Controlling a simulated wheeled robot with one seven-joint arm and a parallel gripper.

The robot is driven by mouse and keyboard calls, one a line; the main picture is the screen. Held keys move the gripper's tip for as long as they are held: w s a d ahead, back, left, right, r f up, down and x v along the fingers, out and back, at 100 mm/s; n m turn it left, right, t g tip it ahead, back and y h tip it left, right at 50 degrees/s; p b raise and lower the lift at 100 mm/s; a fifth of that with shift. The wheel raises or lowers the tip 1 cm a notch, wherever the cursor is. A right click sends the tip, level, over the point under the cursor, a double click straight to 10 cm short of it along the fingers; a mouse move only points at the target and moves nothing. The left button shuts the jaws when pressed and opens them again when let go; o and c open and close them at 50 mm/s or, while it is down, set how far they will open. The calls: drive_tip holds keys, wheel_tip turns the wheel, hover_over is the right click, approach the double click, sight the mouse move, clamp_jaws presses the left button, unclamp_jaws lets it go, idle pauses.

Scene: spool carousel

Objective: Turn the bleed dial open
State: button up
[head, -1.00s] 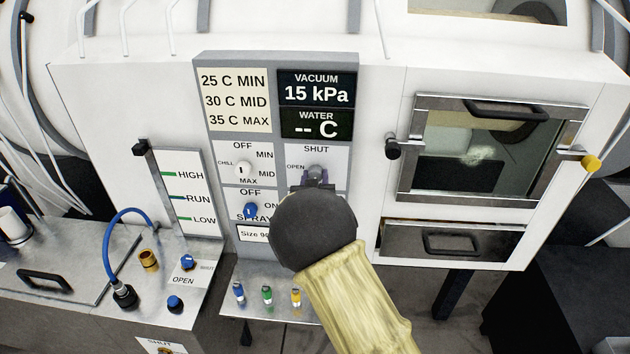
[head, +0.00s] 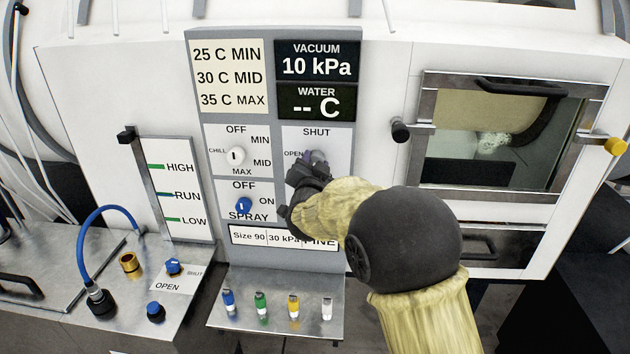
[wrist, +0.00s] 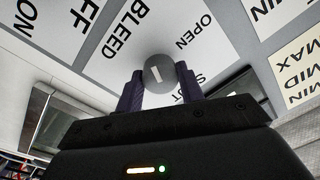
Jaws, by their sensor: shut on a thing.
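The bleed dial (head: 318,157) is a small grey round knob on the panel, with SHUT printed above it and OPEN to its left. In the wrist view the dial (wrist: 157,70) sits between my two dark fingers, with a short white mark on its face. My gripper (head: 312,166) is shut on the dial, reaching it from below. My fingers and wrist hide the dial's lower part in the head view. I cannot tell for sure which label the white mark points at.
The VACUUM display (head: 317,62) reads 10 kPa. The white chill dial (head: 236,155) and the blue spray dial (head: 243,205) are close on the left. A shelf (head: 270,320) with several coloured connectors is below. A windowed door (head: 428,100) with a black knob (head: 400,132) is right.

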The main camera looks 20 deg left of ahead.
drive_tip(key=shift+f+m+h+b, duration=0.1)
drive_tip(key=shift+m+h+b, duration=0.1)
drive_tip(key=shift+m+b, duration=3.35)
drive_tip(key=shift+f+m+h+b, duration=0.1)
drive_tip(key=shift+m+h+b, duration=0.1)
drive_tip(key=shift+m+b, duration=3.3)
drive_tip(key=o, duration=1)
drive_tip(key=shift+r, duration=0.1)
drive_tip(key=shift+s, duration=0.1)
drive_tip(key=b+v, duration=0.1)
drive_tip(key=v, duration=0.7)
drive_tip(key=b+v, duration=0.2)
drive_tip(key=v, duration=0.7)
drive_tip(key=shift+s+f, duration=0.1)
drive_tip(key=shift+f, duration=0.1)
